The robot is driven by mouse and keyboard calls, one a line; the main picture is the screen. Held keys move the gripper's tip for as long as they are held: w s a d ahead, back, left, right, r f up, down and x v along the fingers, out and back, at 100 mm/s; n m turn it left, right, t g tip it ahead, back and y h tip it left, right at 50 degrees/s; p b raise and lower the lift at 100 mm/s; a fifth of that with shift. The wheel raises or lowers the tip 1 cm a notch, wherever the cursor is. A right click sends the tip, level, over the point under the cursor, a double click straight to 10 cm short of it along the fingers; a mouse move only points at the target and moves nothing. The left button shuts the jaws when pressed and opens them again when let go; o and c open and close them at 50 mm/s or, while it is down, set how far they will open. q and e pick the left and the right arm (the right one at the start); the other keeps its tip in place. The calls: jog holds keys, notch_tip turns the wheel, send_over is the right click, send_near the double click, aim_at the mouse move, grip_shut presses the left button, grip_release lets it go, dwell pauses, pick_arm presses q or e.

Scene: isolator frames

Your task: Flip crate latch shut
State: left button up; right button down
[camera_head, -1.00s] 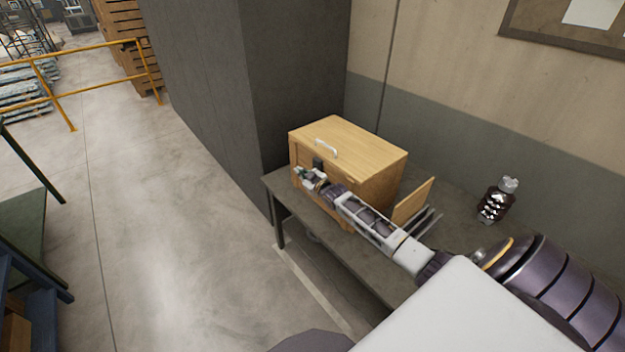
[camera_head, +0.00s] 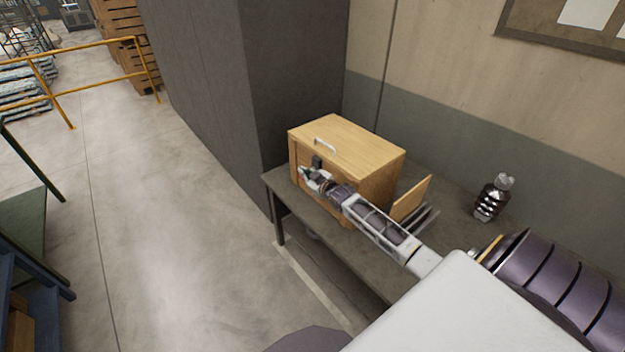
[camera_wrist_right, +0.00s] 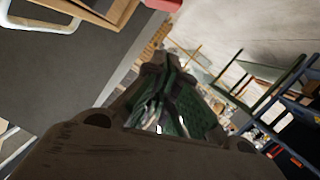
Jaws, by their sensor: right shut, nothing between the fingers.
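My right gripper (camera_head: 304,172) is shut and empty at the crate's front, just below and left of the latch. Whether it touches the latch or crate cannot be told. In the right wrist view the gripper's fingers (camera_wrist_right: 168,100) are together, with a corner of the crate (camera_wrist_right: 105,10) at the top left. My left gripper is not in view.
The table (camera_head: 455,212) holds upright panels in a rack (camera_head: 412,205) right of the crate and a dark and silver object (camera_head: 492,198) farther right. A tall grey block (camera_head: 290,80) stands close behind the crate. Open floor lies to the left.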

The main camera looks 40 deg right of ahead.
jog(key=shift+v, duration=2.55)
